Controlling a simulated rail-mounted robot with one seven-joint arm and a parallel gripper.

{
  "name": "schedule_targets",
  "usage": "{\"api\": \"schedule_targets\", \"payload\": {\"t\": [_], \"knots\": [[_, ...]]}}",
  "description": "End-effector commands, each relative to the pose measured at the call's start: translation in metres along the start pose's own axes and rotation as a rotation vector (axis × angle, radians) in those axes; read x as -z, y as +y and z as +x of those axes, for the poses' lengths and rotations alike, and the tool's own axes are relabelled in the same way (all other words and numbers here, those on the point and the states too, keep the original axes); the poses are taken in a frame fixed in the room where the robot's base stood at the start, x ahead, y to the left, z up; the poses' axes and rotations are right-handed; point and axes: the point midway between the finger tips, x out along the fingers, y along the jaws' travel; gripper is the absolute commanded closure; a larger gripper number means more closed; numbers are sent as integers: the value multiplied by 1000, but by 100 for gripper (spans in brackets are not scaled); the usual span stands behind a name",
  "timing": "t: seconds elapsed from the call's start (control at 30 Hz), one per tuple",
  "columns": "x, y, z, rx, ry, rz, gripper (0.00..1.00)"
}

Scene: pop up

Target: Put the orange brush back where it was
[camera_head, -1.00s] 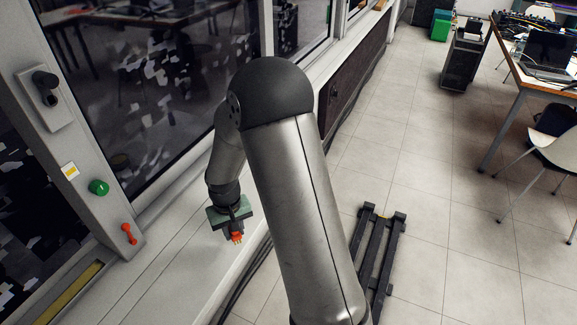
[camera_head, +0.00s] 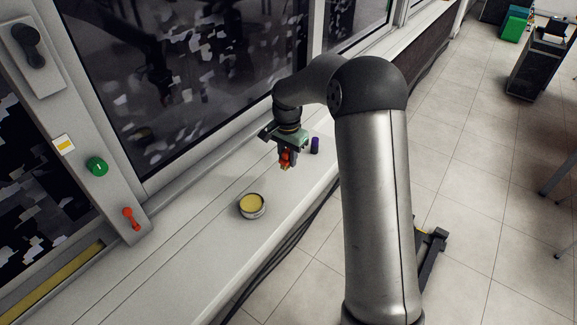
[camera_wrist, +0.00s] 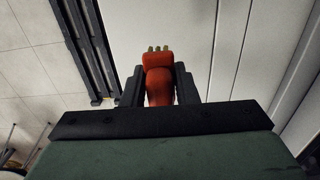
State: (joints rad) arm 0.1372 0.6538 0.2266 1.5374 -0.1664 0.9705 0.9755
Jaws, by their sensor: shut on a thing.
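My gripper (camera_head: 286,154) is shut on the orange brush (camera_head: 285,160) and holds it over the white ledge (camera_head: 205,240) below the window. In the wrist view the orange brush (camera_wrist: 158,82) sits between the two dark fingers of my gripper (camera_wrist: 158,85), with its short pale bristle tufts pointing away from the palm. The lower part of its handle is hidden by the gripper.
A round tin with a yellow top (camera_head: 252,205) stands on the ledge, nearer and left of my gripper. A small purple cylinder (camera_head: 315,145) stands just right of it. The window (camera_head: 190,80) rises behind. The ledge left of the tin is clear.

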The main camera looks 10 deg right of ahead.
Motion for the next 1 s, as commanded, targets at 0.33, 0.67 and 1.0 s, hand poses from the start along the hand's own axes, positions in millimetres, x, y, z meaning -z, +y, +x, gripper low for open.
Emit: {"api": "schedule_targets", "payload": {"t": [0.33, 0.67, 1.0], "knots": [[25, -16, 35, 1, 0, -1, 92], [28, -17, 70, 0, 0, -1, 92], [28, -18, 74, 1, 1, -2, 92]]}}
